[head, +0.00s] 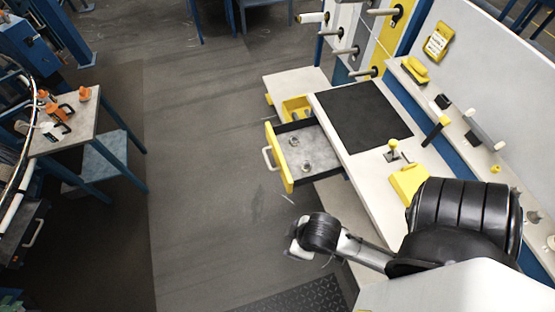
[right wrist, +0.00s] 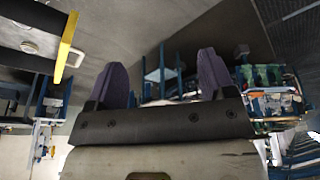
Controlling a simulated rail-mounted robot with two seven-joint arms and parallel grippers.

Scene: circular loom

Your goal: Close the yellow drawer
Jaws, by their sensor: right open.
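The yellow drawer (head: 278,157) sticks out from the left side of the white workbench, open. Its yellow front has a pale handle (head: 267,158), and two small metallic parts lie on its grey floor. In the right wrist view its yellow front (right wrist: 66,47) shows at the upper left, apart from the fingers. My right gripper (head: 297,240) is in front of the bench, nearer the camera than the drawer and not touching it. Its two purple fingers (right wrist: 162,78) are spread with nothing between them. My left gripper is in neither view.
The workbench (head: 345,157) carries a black mat (head: 364,117), a joystick (head: 392,148) and a yellow box (head: 409,181). A yellow bin (head: 297,108) sits beyond the drawer. A side table (head: 70,125) with orange tools stands left. Floor left of the drawer is clear.

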